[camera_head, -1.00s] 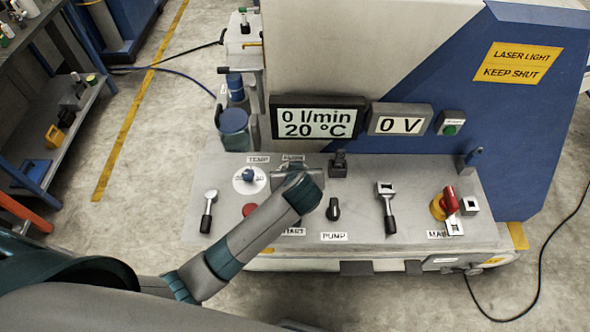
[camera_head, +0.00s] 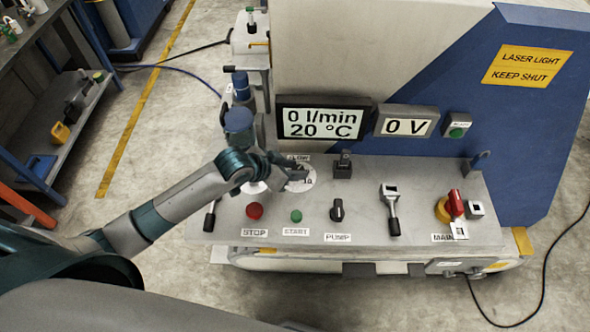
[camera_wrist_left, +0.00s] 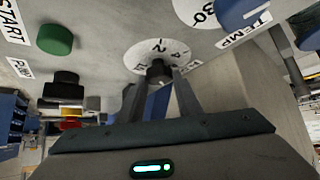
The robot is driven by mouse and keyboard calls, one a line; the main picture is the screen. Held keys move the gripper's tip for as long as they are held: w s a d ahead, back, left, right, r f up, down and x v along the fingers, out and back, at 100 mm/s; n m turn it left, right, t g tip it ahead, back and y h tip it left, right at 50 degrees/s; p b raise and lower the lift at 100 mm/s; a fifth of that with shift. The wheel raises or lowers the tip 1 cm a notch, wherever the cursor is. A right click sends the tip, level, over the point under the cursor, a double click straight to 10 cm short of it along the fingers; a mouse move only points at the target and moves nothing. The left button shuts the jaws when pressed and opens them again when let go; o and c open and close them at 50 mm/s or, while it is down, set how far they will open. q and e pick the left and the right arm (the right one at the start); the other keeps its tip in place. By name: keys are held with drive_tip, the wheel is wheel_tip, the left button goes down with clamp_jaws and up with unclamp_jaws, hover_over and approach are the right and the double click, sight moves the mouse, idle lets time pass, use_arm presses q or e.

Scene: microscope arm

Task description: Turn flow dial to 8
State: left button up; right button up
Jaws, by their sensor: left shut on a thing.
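The flow dial (camera_head: 309,180), a white numbered disc with a dark knob, is on the grey panel below the "FLOW" label. My left gripper (camera_head: 287,172) comes over it from the left and partly covers it. In the left wrist view the disc (camera_wrist_left: 150,50) shows a "2" and a "4", and my left gripper (camera_wrist_left: 158,80) is shut on the dark knob (camera_wrist_left: 159,69) at its centre. The display (camera_head: 321,122) reads 0 l/min and 20 °C. The right gripper is not in view.
The temperature dial (camera_wrist_left: 208,12) is beside it, mostly under my left arm in the head view. A red stop button (camera_head: 255,211), green start button (camera_head: 296,216), pump knob (camera_head: 337,210) and levers stand nearby.

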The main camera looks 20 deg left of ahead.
use_arm(q)
drive_tip(key=m+b, duration=0.1)
drive_tip(key=m+g+h, duration=0.1)
drive_tip(key=m+b, duration=0.1)
drive_tip(key=shift+w+a+f+g+h+b, duration=0.2)
drive_tip(key=shift+w+a+g+h+b, duration=0.1)
drive_tip(key=shift+h+b, duration=0.1)
drive_tip(key=shift+r+m+g+h+b, duration=0.2)
drive_tip(key=shift+m+g+h+b, duration=0.45)
drive_tip(key=shift+m+b, duration=0.5)
drive_tip(key=o, duration=1)
drive_tip(key=shift+d, duration=0.1)
drive_tip(key=shift+o, duration=0.2)
